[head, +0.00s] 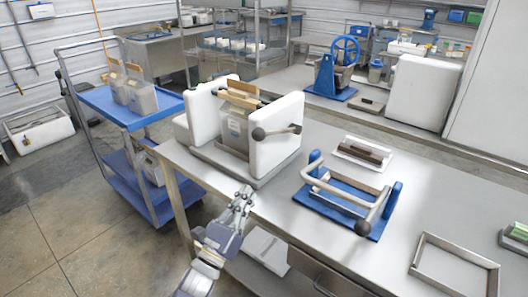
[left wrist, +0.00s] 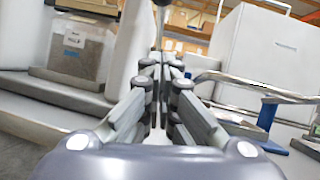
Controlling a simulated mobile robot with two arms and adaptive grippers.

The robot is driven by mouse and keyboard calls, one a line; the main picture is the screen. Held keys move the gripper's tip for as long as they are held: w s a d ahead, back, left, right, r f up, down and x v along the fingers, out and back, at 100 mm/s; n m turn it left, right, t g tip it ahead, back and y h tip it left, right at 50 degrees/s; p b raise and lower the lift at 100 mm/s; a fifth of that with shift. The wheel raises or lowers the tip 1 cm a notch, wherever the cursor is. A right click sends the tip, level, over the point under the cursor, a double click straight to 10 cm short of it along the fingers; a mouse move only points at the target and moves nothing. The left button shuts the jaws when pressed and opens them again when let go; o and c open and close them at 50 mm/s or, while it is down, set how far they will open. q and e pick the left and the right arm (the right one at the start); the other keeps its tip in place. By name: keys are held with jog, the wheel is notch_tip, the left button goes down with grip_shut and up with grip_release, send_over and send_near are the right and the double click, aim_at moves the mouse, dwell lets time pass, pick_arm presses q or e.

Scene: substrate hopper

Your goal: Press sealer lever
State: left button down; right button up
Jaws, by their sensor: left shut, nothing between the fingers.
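A blue-based frame with a pale U-shaped bar lever (head: 338,190) stands on the steel bench, its bar raised above the base; it partly shows at the right of the left wrist view (left wrist: 262,90). To its left, a press with two white blocks (head: 277,136) has a ball-ended handle (head: 276,131) and a filled bag (head: 235,130) between the blocks. I cannot tell for certain which is the sealer. My left gripper (head: 246,192) is shut and empty at the bench's front edge, before the white-block press and left of the blue frame, apparently touching neither. My right gripper is out of view.
A white tray with dark bars (head: 362,152) lies behind the blue frame. An empty metal frame (head: 452,268) lies at the bench's right. A blue cart (head: 95,98) with bags stands left. The bench between the press and blue frame is clear.

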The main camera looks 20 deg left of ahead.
pick_arm(q)
jog(key=p, duration=0.3)
send_near(279, 132)
jog(key=shift+w+a+r+p, duration=0.1)
jog(key=shift+w+r+p, duration=0.25)
jog(key=shift+w+p, duration=0.15)
jog(key=shift+w+a+r+p, duration=0.1)
jog(key=shift+w+r+p, duration=0.25)
jog(key=shift+w, duration=0.3)
jog(key=shift+r, duration=0.1)
